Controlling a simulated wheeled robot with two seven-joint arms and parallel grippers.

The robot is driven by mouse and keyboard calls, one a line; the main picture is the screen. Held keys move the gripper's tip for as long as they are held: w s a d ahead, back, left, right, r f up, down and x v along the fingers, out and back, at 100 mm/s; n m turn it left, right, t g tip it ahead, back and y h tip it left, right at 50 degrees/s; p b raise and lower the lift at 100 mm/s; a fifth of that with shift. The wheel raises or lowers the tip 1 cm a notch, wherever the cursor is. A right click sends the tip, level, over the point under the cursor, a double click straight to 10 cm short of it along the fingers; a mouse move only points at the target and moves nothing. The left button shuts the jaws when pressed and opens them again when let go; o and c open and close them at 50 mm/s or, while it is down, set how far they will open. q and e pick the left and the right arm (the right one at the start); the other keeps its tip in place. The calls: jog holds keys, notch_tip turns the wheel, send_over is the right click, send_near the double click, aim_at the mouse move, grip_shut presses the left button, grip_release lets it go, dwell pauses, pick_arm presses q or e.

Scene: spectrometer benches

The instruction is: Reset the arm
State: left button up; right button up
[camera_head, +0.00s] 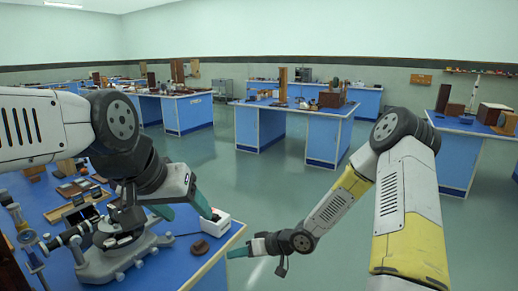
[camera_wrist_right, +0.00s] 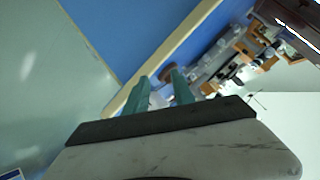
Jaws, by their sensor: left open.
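My left arm reaches in from the left in the head view. Its gripper (camera_head: 182,209) is open, with teal fingers spread above the blue bench, near a small white box (camera_head: 216,227). I see nothing between its fingers. My right arm, white and yellow, comes in from the right. Its gripper (camera_head: 236,253) is low, just off the bench's right edge. In the right wrist view the two teal fingers of the right gripper (camera_wrist_right: 160,78) stand apart, with no object clearly held between them.
A grey spectrometer (camera_head: 118,258) stands on the near blue bench (camera_head: 172,272), close below my left arm. A brown round piece (camera_head: 200,247) lies near the bench edge. Wooden trays (camera_head: 78,212) sit further left. Open green floor (camera_head: 290,200) lies before the far benches (camera_head: 325,127).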

jog(key=d+r+m+t+h, duration=0.2)
jog(key=d+r+h, duration=0.7)
jog(key=d+r, duration=0.8)
jog(key=s+d+r+m, duration=0.1)
jog(key=s+r, duration=0.6)
jog(key=s, duration=0.3)
jog(key=s+d+r+m, duration=0.2)
jog(key=s+r, duration=0.5)
jog(key=s, duration=0.3)
jog(key=shift+s+d+m+y, duration=0.2)
jog(key=shift+d+m+y, duration=0.05)
jog(key=shift+m+y, duration=0.05)
